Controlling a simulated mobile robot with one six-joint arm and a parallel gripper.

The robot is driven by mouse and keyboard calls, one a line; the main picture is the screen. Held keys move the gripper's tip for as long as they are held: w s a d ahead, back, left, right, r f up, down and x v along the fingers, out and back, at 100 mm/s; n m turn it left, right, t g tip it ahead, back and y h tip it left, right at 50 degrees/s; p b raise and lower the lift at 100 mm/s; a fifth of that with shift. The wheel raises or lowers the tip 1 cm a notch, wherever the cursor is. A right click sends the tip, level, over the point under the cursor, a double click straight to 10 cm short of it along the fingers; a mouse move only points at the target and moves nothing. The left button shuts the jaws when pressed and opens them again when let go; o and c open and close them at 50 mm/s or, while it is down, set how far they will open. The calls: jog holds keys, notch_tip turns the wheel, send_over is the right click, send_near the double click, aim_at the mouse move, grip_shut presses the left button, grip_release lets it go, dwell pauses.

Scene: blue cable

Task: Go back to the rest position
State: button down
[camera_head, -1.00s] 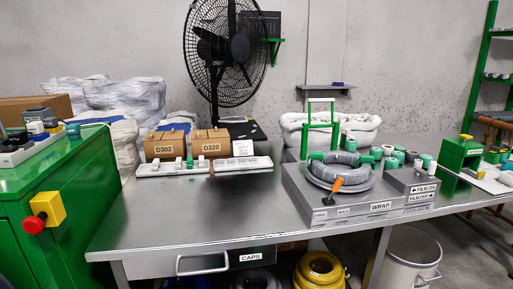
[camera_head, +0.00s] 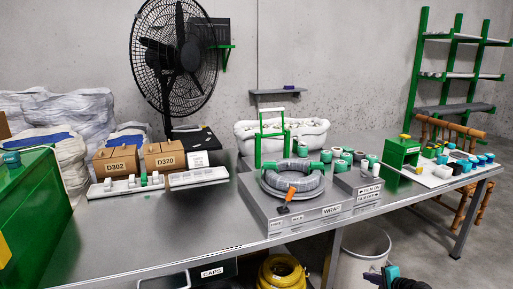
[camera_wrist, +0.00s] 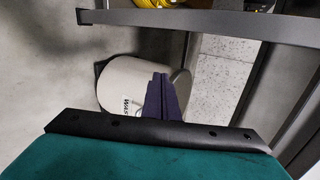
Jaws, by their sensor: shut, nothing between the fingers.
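My gripper (camera_head: 390,272) shows at the bottom right of the head view, low in front of the table (camera_head: 120,235) and the white bin. In the wrist view its dark fingers (camera_wrist: 160,98) are together with nothing between them, pointing toward the bin. The coil of grey hose (camera_head: 292,180) lies on the WRAP station (camera_head: 315,210). No blue cable can be made out.
The white bin (camera_head: 362,262) stands on the floor under the table; it also shows in the wrist view (camera_wrist: 135,80). A yellow hose coil (camera_head: 283,272) lies under the table. A green cabinet (camera_head: 35,220) is at left. Open floor (camera_head: 445,262) lies at right.

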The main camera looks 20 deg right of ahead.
jog(key=w+a+f+n+g+y+p, duration=0.1)
jog(key=w+a+p, duration=0.1)
jog(key=w+a, duration=0.35)
jog(key=w+a+n+y+p, duration=0.1)
jog(key=w+a+y+p, duration=0.1)
jog(key=a, duration=0.7)
jog(key=w+a+f+n+g+y+p, duration=0.1)
jog(key=w+a+n+p, duration=0.15)
jog(key=a, duration=0.55)
jog(key=s+a+f+n+g+y+p, duration=0.1)
jog(key=a+n+g+p, duration=0.15)
jog(key=a, duration=0.95)
jog(key=s+a+f+n+g+y+p, duration=0.1)
jog(key=a+f+n+g+y+p, duration=0.15)
jog(key=a, duration=1.05)
jog(key=s+a+n+g+h+p, duration=0.2)
jog(key=s+a+n+g+p, duration=0.35)
jog(key=s+a, duration=1)
jog(key=s+d+r+n+g+h+p, duration=0.1)
jog(key=s+d+n+g+h, duration=0.1)
jog(key=s, duration=0.5)
jog(key=s+d+n+g+h+p, duration=0.2)
jog(key=s+h, duration=0.1)
jog(key=s, duration=0.4)
jog(key=shift+s+d+r, duration=0.2)
jog(key=shift+s+r, duration=0.05)
jog(key=shift+r, duration=0.1)
